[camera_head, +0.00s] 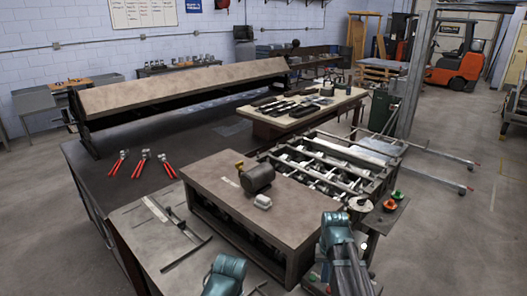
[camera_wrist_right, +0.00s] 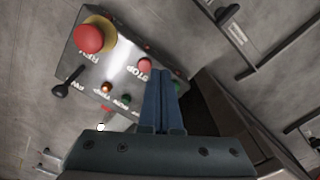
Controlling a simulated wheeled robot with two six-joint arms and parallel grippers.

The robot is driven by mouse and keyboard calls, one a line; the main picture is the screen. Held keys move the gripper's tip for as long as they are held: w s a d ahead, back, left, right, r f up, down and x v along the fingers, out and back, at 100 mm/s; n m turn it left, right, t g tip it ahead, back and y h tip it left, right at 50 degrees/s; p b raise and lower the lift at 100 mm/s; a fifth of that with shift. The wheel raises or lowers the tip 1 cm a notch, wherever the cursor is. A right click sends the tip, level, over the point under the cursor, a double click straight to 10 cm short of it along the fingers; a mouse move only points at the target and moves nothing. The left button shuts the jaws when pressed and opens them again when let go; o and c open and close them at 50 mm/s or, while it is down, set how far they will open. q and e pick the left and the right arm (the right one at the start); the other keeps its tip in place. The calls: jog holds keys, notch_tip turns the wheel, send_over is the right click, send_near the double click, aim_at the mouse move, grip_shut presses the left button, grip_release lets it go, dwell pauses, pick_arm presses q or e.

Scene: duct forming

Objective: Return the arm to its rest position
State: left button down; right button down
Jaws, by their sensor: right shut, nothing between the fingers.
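My right gripper (camera_wrist_right: 161,76) is shut and empty in the right wrist view, its two blue fingers together. They lie in front of a grey control panel (camera_wrist_right: 122,65); I cannot tell whether they touch it. The panel has a large red button (camera_wrist_right: 89,38) on a yellow base and a smaller red button (camera_wrist_right: 145,65) marked STOP. In the head view my right arm (camera_head: 338,235) is at the lower right, its fingertips not clear. My left arm (camera_head: 224,275) shows only as a teal link at the bottom edge; its gripper is out of view.
A bench with a brown top (camera_head: 240,195) and a roller machine (camera_head: 330,165) stand close ahead of my arms. A panel with red and green buttons (camera_head: 394,200) is to the right. Red-handled tools (camera_head: 143,162) lie on the dark table. Open floor (camera_head: 455,240) lies at right.

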jog(key=s+a+f+n+b, duration=0.2)
jog(key=s+a, duration=0.4)
jog(key=a, duration=0.3)
jog(key=s+a+f+n+h+b, duration=0.1)
jog(key=s+a+f+n+b, duration=0.2)
jog(key=s+a, duration=0.3)
jog(key=a+f+n, duration=0.1)
jog(key=a, duration=0.2)
jog(key=shift+s+a+n, duration=0.2)
jog(key=shift+s+n, duration=0.1)
jog(key=shift+s, duration=0.1)
